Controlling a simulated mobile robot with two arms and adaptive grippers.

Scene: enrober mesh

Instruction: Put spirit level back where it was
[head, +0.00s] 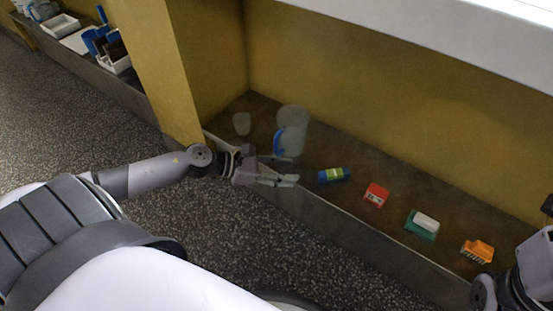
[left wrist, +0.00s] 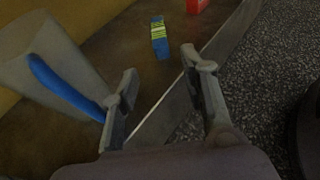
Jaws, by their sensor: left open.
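A small blue block with a yellow-green band (head: 333,175) lies on the shelf near its front edge; it may be the spirit level, but I cannot tell for sure. It also shows in the left wrist view (left wrist: 159,37), beyond my fingertips. My left gripper (head: 284,170) is open and empty over the front edge of the shelf, to the left of the block and apart from it. Its spread fingers also show in the left wrist view (left wrist: 160,68). Of my right arm, only a part shows at the lower right; its fingers are not visible.
A translucent jug with a blue handle (head: 280,140) stands behind my left gripper, with a small clear cup (head: 241,123) farther left. A red item (head: 376,194), a white-topped green item (head: 421,225) and an orange brush (head: 478,250) line the shelf (head: 385,165) rightward.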

